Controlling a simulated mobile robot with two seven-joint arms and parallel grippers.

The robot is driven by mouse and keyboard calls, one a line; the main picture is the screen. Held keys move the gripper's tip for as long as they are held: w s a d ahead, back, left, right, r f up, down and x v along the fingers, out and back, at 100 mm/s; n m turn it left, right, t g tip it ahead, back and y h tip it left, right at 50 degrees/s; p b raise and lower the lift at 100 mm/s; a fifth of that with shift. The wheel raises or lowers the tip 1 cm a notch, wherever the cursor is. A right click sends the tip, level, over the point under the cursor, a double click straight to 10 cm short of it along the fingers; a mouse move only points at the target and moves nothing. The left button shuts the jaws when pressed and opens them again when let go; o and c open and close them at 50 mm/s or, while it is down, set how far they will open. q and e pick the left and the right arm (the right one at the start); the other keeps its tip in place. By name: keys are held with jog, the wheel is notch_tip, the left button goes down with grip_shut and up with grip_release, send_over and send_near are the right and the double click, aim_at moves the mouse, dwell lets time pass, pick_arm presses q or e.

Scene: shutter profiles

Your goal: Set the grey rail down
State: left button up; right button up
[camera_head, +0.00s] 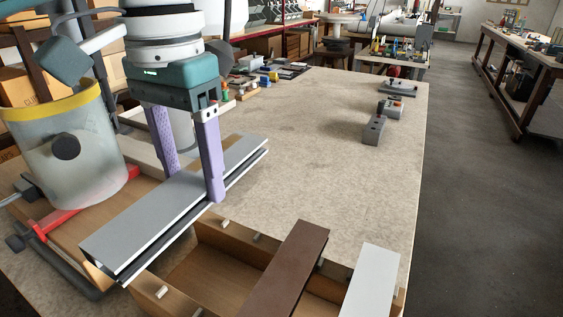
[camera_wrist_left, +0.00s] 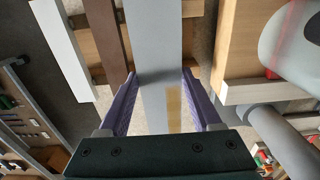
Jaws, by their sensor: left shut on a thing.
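The grey rail (camera_head: 150,213) is a long straight profile with dark sides, lying level and slanting from the lower left to the upper right in the head view. My left gripper (camera_head: 192,186) points down with its purple fingers on either side of the rail, shut on it near its middle. In the left wrist view the rail (camera_wrist_left: 153,40) runs between the fingers of my left gripper (camera_wrist_left: 160,76). Whether its underside touches anything is hidden. My right gripper is not in view.
A shallow wooden box (camera_head: 210,270) stands just right of the rail, with a brown rail (camera_head: 296,262) and a white rail (camera_head: 372,284) across it. A clear bin with a yellow rim (camera_head: 65,150) stands at left. The worktable (camera_head: 310,140) is mostly clear beyond; small grey blocks (camera_head: 374,130) sit near its right edge.

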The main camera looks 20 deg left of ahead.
pick_arm(q)
notch_tip(320, 180, up, 6)
jog(key=shift+r, duration=0.2)
jog(key=shift+d+r, duration=0.15)
jog(key=shift+r, duration=0.4)
jog(key=s+d+r+p, duration=0.1)
jog(key=s+r+p, duration=0.2)
jog(key=r+p, duration=1.05)
jog(key=s+d+r+p, duration=0.2)
jog(key=s+r+p, duration=0.1)
jog(key=r+p, duration=1.1)
jog(key=s+d+r+p, duration=0.1)
jog(key=s+r+p, duration=0.2)
jog(key=r+p, duration=1.1)
jog(key=b, duration=4.1)
send_over(194, 179)
notch_tip(194, 179, down, 42)
jog(key=shift+f, duration=0.1)
